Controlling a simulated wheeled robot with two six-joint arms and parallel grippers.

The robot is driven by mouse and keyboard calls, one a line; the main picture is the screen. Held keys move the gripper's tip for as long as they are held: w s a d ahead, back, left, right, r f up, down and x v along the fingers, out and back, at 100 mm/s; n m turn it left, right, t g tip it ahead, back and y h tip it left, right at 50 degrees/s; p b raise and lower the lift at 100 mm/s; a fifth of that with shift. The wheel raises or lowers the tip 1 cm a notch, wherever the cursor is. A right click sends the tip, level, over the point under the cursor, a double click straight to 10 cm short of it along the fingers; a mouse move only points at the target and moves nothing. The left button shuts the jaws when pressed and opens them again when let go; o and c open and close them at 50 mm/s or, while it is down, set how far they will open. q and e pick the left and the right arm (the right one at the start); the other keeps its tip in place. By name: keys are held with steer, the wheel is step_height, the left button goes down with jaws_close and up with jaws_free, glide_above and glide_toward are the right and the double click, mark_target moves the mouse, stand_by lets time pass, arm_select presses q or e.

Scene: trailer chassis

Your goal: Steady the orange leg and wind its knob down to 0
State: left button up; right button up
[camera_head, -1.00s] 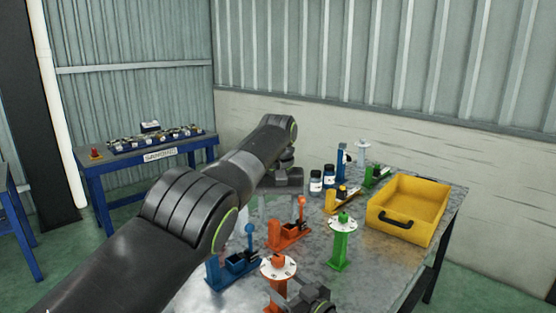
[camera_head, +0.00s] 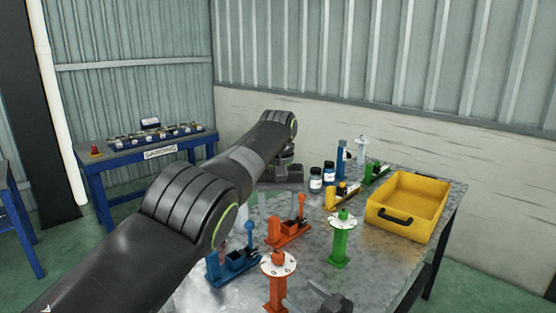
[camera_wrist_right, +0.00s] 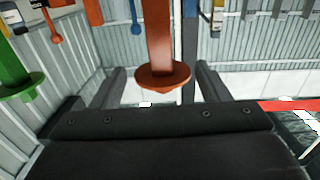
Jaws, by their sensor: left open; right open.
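The orange leg (camera_head: 277,292) stands upright on the metal table near the front. It carries a white dial disc with marks (camera_head: 266,266) and an orange knob (camera_head: 278,257) on top; I cannot read the setting. My right gripper (camera_head: 328,302) is open, at the bottom edge of the head view, right of the leg. In the right wrist view, which looks upside down, the orange leg (camera_wrist_right: 158,40) appears between the open fingers (camera_wrist_right: 158,92), its knob end towards the palm; contact is not visible. My left gripper (camera_head: 280,190) is open above the table, further back, partly hidden by my arm.
A green leg with a dial (camera_head: 340,245) stands right of the orange one. Orange (camera_head: 288,235) and blue (camera_head: 232,266) lever fixtures stand behind and left. A yellow tray (camera_head: 390,228) lies at the right. Two small jars (camera_head: 316,181) stand further back.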

steer(key=o, duration=0.4)
steer(key=v, duration=1.2)
steer(key=shift+d, duration=0.1)
